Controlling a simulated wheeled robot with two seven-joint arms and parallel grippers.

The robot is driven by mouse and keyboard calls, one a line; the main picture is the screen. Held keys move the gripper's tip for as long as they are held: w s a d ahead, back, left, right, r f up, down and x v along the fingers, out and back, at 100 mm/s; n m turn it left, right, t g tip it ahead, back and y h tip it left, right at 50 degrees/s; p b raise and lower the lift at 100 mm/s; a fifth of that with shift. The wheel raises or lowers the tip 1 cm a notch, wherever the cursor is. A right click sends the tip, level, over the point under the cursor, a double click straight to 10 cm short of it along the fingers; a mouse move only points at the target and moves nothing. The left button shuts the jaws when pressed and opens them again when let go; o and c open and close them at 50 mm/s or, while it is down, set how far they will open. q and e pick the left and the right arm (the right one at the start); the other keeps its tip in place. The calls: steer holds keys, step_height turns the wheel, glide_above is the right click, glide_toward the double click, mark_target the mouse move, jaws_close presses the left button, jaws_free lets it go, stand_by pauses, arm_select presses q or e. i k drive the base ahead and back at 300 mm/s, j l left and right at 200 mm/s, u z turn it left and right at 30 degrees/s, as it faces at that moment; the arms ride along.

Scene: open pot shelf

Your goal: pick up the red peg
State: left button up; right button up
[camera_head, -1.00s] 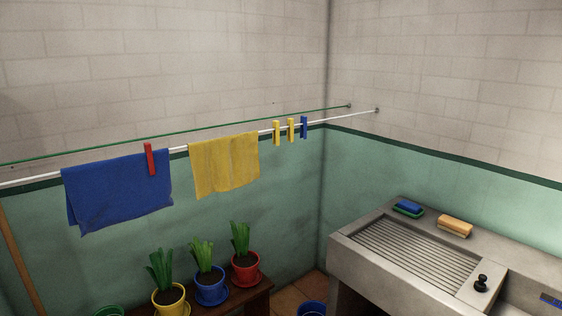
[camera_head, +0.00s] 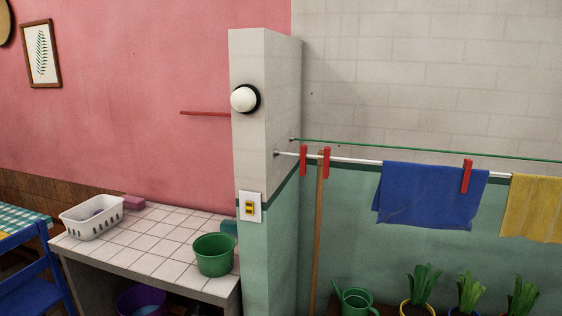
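Three red pegs show on the white line. One red peg (camera_head: 467,176) is clipped over the blue cloth (camera_head: 428,196) near its right end. Two more, a left red peg (camera_head: 303,160) and a right red peg (camera_head: 326,162), hang on the bare line close to the wall end, left of the blue cloth. I cannot tell from the view which red peg is the task's one. Neither of my grippers is in view.
A yellow cloth (camera_head: 536,208) hangs at the right. A wooden pole (camera_head: 318,235) stands below the two pegs. Potted plants (camera_head: 421,285) and a green watering can (camera_head: 355,301) are below. A tiled counter (camera_head: 150,262) holds a white basket (camera_head: 92,217) and green bucket (camera_head: 214,255).

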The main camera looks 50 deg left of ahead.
mark_target(328, 149)
steer(key=u, duration=1.45)
steer(key=i+l+u, duration=0.1)
steer(key=l, duration=0.4)
steer(key=i+l+u, duration=0.1)
steer(key=l, duration=0.35)
steer(key=i+l+u, duration=0.1)
steer(key=l, duration=0.45)
steer(key=i+l+u, duration=0.1)
steer(key=l, duration=0.4)
